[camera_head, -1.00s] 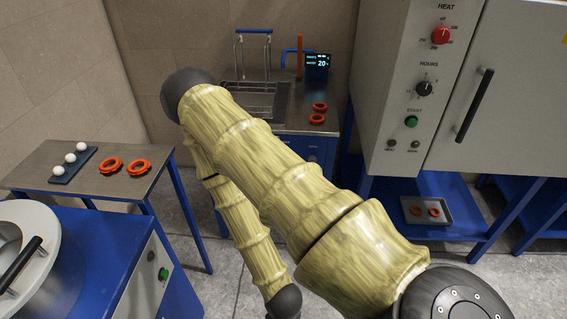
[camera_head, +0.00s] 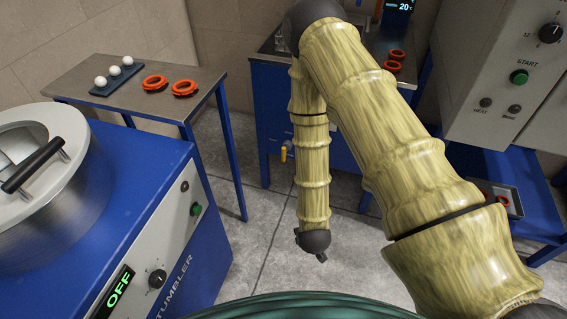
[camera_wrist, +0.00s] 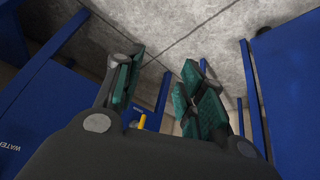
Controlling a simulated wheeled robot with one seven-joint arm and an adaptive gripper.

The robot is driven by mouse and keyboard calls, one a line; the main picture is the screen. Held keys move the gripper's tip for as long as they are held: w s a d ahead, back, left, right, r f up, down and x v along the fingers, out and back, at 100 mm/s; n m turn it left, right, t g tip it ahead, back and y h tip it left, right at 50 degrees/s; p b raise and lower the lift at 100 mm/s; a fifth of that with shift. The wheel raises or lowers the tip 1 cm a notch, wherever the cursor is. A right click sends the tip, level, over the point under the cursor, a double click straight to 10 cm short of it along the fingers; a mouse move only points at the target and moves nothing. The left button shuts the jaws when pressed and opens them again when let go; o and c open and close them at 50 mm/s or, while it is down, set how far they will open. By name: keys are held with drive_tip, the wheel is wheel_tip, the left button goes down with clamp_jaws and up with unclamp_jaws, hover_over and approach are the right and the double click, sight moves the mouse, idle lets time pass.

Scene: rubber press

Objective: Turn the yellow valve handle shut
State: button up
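A small yellow valve handle (camera_head: 284,153) shows on the front of the blue sink cabinet (camera_head: 266,110), just left of my hanging arm in the head view. In the wrist view the yellow handle (camera_wrist: 142,121) shows as a short upright piece beyond the gripper body, between the finger bases. My gripper (camera_wrist: 164,72) is open, its two teal-padded fingers apart with nothing between them. The fingers point toward the grey floor and are apart from the handle. In the head view the gripper is mostly out of sight below my wrist.
A blue tumbler (camera_head: 140,170) with a steel lid stands at the left. A steel-topped table (camera_head: 205,88) with orange rings and white balls stands behind it. A grey oven (camera_head: 490,70) stands at the right. Open floor (camera_head: 245,250) lies between.

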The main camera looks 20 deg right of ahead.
drive_tip(key=w+a+f+m+t+h+b, duration=0.1)
drive_tip(key=w+f+t+h+b, duration=0.15)
drive_tip(key=w+b, duration=0.5)
drive_tip(key=w+f+m+t+h+b, duration=0.1)
drive_tip(key=w+f+t+b, duration=0.3)
drive_tip(key=w, duration=0.7)
drive_tip(key=m+h+b, duration=0.6)
drive_tip(key=h+b, duration=0.2)
drive_tip(key=b, duration=1.3)
approach(284, 161)
wheel_tip(284, 161, up, 4)
drive_tip(key=shift+t, duration=0.35)
drive_tip(key=shift+b+x, duration=2.5)
drive_tip(key=shift+x, duration=2.95)
drive_tip(key=shift+w+a, duration=0.1)
drive_tip(key=shift+w, duration=0.05)
drive_tip(key=shift+f, duration=0.1)
clamp_jaws()
